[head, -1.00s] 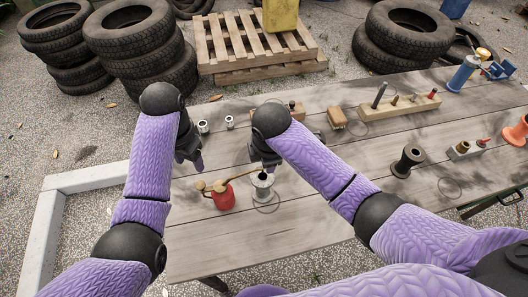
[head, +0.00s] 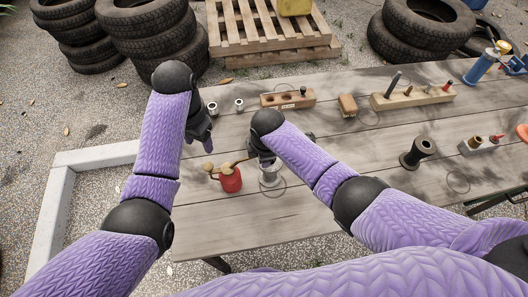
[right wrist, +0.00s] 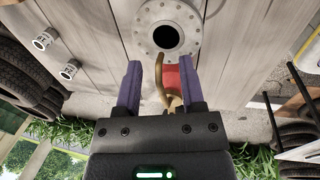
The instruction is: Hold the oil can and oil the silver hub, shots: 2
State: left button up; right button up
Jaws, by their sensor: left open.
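The red oil can (head: 231,184) with a brass spout and top stands on the table in the head view. The silver hub (head: 270,180), a round flange with a dark centre hole, is just right of it; my right gripper (head: 264,158) partly covers it. In the right wrist view, the hub (right wrist: 147,35) lies beyond my fingers. The can (right wrist: 172,77) shows between the spread fingers, nearer the right one, its brass spout pointing toward the hub; I see no grip on it. My left gripper (head: 208,145) is open and empty, behind and left of the can.
Two small silver cylinders (head: 212,108) (head: 239,105) stand at the back left of the table. A wooden block with holes (head: 285,98), a brown block (head: 347,106), a tool rack (head: 412,96) and a black spool (head: 417,153) stand farther right. The front table area is clear.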

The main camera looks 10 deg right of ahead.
grip_shut()
dwell(0.9)
